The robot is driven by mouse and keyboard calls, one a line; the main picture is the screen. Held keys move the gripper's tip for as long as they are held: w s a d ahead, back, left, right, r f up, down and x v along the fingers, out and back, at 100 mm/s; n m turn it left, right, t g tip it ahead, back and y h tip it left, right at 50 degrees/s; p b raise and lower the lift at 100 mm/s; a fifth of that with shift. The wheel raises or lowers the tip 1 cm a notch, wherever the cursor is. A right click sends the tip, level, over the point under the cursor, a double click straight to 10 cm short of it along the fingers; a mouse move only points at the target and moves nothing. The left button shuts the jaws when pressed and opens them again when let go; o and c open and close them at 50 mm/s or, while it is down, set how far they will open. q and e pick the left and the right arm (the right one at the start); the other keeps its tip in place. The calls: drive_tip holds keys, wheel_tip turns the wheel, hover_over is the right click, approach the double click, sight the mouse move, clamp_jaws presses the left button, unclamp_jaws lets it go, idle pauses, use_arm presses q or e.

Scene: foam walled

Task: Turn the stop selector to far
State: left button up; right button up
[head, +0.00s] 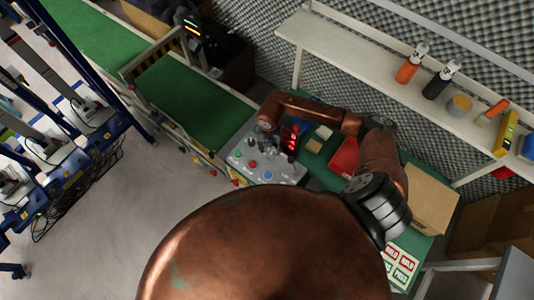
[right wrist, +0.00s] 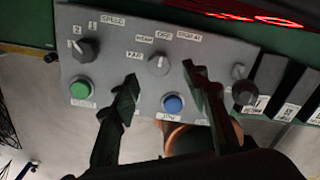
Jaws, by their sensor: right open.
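The grey control panel (head: 262,163) lies on the green bench and fills the upper middle of the right wrist view (right wrist: 120,75). The selector knob (right wrist: 158,65) sits in the panel's middle, with small labels above and left of it; one seems to read FAR. Its pale pointer mark points roughly up in that view; I cannot tell exactly which label it meets. My right gripper (right wrist: 161,74) is open, its dark fingers to the left and right of the knob, apart from it. My left gripper is not in view.
A black speed knob (right wrist: 87,50), green button (right wrist: 82,88), blue button (right wrist: 173,104) and dark red knob (right wrist: 245,92) surround the selector. A red-lit display (head: 292,138) and red bin (head: 345,157) stand beside the panel. A shelf (head: 350,45) runs behind.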

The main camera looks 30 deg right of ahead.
sight(270, 155)
wheel_tip(270, 155, down, 5)
idle(0.3)
clamp_jaws()
idle(0.5)
